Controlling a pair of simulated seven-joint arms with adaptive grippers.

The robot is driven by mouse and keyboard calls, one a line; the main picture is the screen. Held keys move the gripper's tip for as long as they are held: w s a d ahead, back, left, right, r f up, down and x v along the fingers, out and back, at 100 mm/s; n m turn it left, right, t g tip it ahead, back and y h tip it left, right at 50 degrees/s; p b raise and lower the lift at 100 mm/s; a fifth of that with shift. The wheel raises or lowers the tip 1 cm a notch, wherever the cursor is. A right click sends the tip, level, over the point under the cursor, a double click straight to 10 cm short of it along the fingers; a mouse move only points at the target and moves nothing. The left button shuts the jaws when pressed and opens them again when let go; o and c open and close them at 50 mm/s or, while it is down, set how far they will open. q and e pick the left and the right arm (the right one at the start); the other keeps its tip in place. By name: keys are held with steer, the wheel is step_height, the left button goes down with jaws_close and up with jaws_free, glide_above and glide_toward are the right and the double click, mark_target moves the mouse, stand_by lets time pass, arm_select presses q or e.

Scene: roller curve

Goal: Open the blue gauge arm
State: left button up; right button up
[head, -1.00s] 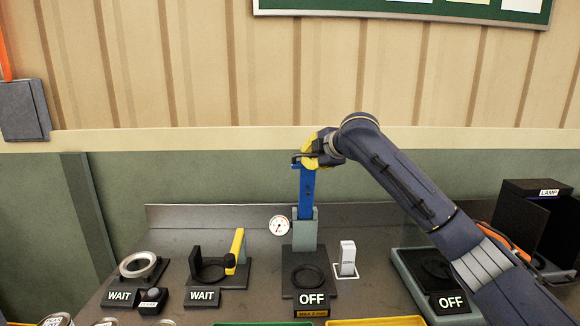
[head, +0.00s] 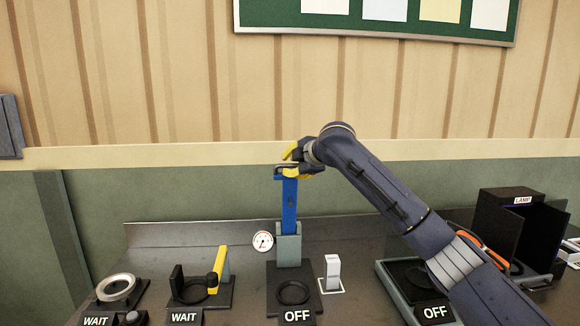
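The blue gauge arm (head: 289,205) stands upright in its grey hinge block (head: 288,250), swung up clear of the round black seat (head: 293,293) in front of it. A plate reading OFF (head: 297,317) sits before the seat. My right gripper (head: 287,162) is at the top end of the blue arm. Its yellow fingers look spread apart, one higher and one low by the arm's tip; whether they touch it I cannot tell. My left gripper is not in view.
A white dial (head: 263,241) is left of the hinge block and a white switch (head: 333,273) right of it. A yellow-armed fixture (head: 222,270) and a metal ring fixture (head: 117,288) stand left. A black LAMP box (head: 507,215) stands right, behind my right arm.

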steer(key=shift+o, duration=0.4)
steer(key=shift+f, duration=0.5)
steer(key=v, duration=1.2)
steer(key=shift+r, duration=0.5)
